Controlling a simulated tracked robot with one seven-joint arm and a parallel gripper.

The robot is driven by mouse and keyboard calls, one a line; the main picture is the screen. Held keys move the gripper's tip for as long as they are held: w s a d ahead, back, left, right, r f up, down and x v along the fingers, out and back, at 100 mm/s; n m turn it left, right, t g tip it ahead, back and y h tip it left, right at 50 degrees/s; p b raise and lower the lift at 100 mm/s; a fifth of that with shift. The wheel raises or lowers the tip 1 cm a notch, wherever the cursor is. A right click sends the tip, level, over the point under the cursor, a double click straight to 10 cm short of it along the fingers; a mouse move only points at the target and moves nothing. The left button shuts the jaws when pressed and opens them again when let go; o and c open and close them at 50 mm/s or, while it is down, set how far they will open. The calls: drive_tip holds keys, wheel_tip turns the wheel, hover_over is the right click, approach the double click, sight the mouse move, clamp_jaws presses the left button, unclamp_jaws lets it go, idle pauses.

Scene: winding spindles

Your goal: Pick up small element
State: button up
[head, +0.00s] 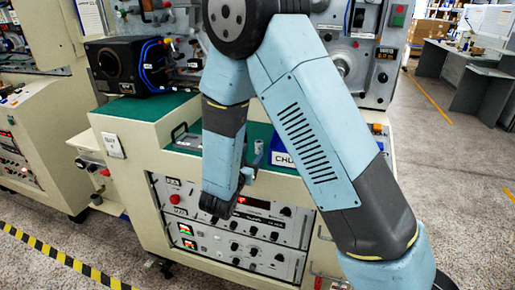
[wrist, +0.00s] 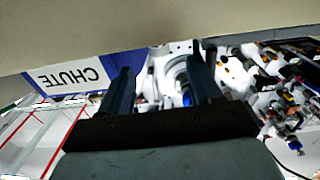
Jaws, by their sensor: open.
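My gripper (wrist: 160,84) is open in the wrist view, its two dark fingers apart with nothing held between them. In the head view my arm hangs in front of the cream cabinet, and its dark end is low by the cabinet's front; the fingers are hard to make out there. A small grey cylinder (head: 258,146) stands on the green worktop, just right of my forearm and left of the blue box with a white CHUTE label (head: 285,158). I cannot tell whether it is the small element. The CHUTE label (wrist: 68,78) appears upside down in the wrist view, left of the fingers.
The cream cabinet (head: 140,165) has a control panel (head: 235,232) with knobs and red displays on its front. A grey tray (head: 188,140) lies on the green worktop (head: 150,105). A black unit (head: 125,65) with blue cables stands behind. Open floor lies to the right.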

sight(257, 145)
drive_tip(key=shift+x, duration=3.55)
drive_tip(key=shift+r, duration=0.1)
clamp_jaws()
drive_tip(key=shift+r, duration=0.1)
